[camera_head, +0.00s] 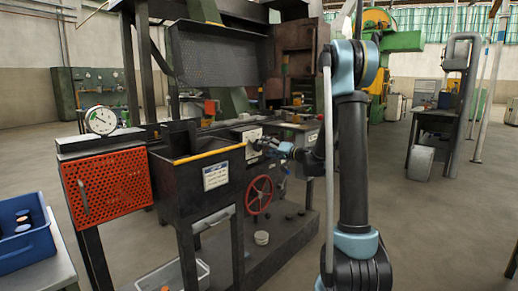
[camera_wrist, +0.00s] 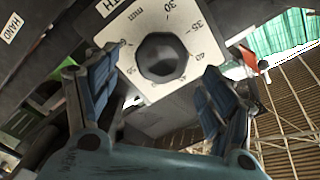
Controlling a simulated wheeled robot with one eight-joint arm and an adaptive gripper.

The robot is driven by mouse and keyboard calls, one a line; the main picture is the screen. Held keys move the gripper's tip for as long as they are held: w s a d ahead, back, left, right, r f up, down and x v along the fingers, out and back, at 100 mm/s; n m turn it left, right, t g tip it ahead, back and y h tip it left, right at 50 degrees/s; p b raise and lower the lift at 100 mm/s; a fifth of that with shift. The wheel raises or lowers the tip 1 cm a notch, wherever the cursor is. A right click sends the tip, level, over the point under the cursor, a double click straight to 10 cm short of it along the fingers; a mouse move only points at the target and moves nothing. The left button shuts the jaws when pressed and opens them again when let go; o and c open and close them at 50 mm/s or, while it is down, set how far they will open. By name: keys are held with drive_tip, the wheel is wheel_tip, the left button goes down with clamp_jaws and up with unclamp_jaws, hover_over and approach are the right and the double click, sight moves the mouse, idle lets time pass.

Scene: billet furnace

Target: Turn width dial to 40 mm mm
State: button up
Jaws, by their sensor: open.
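The width dial is a dark, many-sided knob (camera_wrist: 162,57) on a white scale plate (camera_wrist: 133,30) in the wrist view. I cannot make out a pointer mark on the knob. My gripper (camera_wrist: 163,66) is open, with one finger left of the knob and one to the right. Neither finger clearly touches the knob. In the head view the white dial plate (camera_head: 250,136) is on the dark machine's front, and my gripper (camera_head: 264,146) is right before it.
A red handwheel (camera_head: 259,195) is below the dial, and a yellow bar (camera_head: 210,153) runs to its left. An orange mesh box (camera_head: 106,185) with a round gauge (camera_head: 101,120) stands further left. A blue bin (camera_head: 25,240) is at the left edge. Open floor lies to the right.

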sight(255, 145)
drive_tip(key=shift+x, duration=2.9)
drive_tip(key=c, duration=1.1)
